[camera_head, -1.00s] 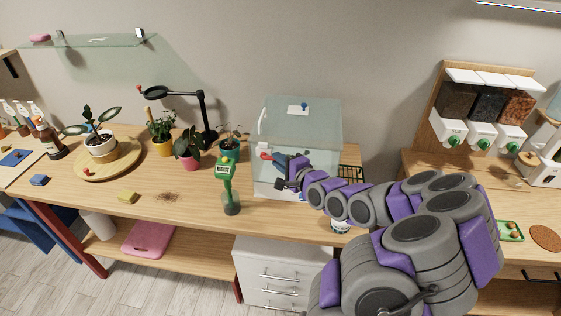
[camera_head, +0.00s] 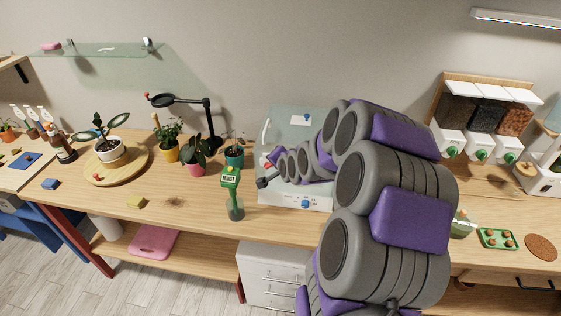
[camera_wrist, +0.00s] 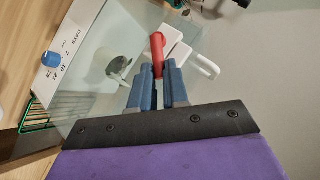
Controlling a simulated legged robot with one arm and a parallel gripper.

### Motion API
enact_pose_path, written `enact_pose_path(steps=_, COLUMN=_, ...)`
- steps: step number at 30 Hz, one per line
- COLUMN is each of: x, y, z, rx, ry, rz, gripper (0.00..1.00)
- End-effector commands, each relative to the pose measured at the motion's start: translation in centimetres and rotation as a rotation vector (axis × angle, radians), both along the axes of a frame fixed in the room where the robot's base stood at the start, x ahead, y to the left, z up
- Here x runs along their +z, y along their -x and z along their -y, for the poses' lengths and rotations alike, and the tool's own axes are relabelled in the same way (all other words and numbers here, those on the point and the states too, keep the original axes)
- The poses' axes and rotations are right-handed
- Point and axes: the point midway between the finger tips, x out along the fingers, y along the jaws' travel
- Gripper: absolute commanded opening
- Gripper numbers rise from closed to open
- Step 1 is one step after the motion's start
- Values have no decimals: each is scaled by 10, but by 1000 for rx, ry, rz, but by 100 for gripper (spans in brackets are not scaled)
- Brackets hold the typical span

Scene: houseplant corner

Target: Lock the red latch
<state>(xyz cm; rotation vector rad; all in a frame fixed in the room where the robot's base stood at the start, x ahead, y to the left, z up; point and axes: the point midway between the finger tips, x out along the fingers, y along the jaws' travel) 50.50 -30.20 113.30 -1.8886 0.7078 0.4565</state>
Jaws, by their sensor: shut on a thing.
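The red latch (camera_wrist: 157,46) shows in the wrist view at the edge of a clear case, beside a white block and a white handle (camera_wrist: 206,66). My gripper (camera_wrist: 160,76) has its two blue fingers at the latch's near end, shut on it. Its exact grip is partly hidden between the fingers. In the head view the clear case (camera_head: 283,120) stands on the bench, its right part hidden by my arm. My gripper is at the case's left front there, and the latch is too small to make out clearly.
The case's white base carries a blue dial knob (camera_wrist: 50,59). A green wire rack (camera_wrist: 38,116) is near the case. Bench space at front left is mostly clear.

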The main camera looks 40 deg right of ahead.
Motion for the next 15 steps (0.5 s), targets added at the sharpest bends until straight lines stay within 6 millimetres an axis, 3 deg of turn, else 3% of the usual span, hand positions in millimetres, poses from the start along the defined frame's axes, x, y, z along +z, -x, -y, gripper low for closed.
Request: enact_pose_path(steps=15, x=8, y=-15, z=-14, rx=5, ry=257, rz=-306, gripper=0)
